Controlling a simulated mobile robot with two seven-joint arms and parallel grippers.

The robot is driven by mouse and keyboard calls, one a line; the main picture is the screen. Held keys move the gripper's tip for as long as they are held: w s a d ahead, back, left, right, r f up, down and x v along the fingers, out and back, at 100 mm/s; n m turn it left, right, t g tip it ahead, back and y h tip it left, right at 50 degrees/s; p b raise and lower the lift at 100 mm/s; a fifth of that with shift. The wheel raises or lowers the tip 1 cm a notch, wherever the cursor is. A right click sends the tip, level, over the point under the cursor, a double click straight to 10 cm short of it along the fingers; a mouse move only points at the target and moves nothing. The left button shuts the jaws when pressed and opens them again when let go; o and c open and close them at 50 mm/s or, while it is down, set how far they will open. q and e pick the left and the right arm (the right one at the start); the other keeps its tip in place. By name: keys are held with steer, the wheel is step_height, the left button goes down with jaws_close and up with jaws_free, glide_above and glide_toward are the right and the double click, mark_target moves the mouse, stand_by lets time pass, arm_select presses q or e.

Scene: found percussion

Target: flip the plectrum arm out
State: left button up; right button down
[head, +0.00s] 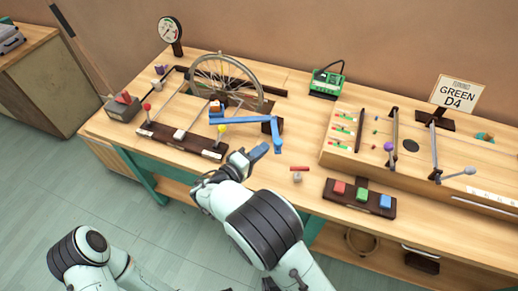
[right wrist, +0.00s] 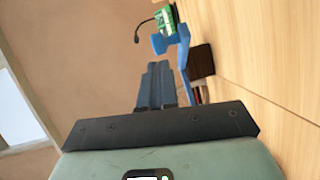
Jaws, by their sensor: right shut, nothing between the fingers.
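The blue plectrum arm (head: 245,121) is a bar in front of the spoked wheel (head: 227,80), with a bent end piece hanging down at its right. It also shows in the right wrist view (right wrist: 183,55), just beyond and to the right of my fingers. My right gripper (head: 258,152) is shut and empty, just left of and below that bent end. The wrist view shows its fingers (right wrist: 157,85) together; I cannot tell whether they touch the blue part. My left arm shows at the lower left, but its gripper is out of view.
The wooden bench (head: 305,130) has a green circuit box (head: 326,83) behind, a string board (head: 400,145) at right, and a dark block with red, green and blue buttons (head: 360,197) in front.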

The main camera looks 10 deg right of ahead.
arm_select(q)
steer(key=shift+s+a, duration=0.1)
steer(key=shift+a, duration=0.3)
arm_select(e)
steer(key=s+v, duration=0.1)
steer(key=v, duration=1)
steer(key=shift+d, duration=0.3)
arm_select(q)
steer(key=shift+a, duration=0.1)
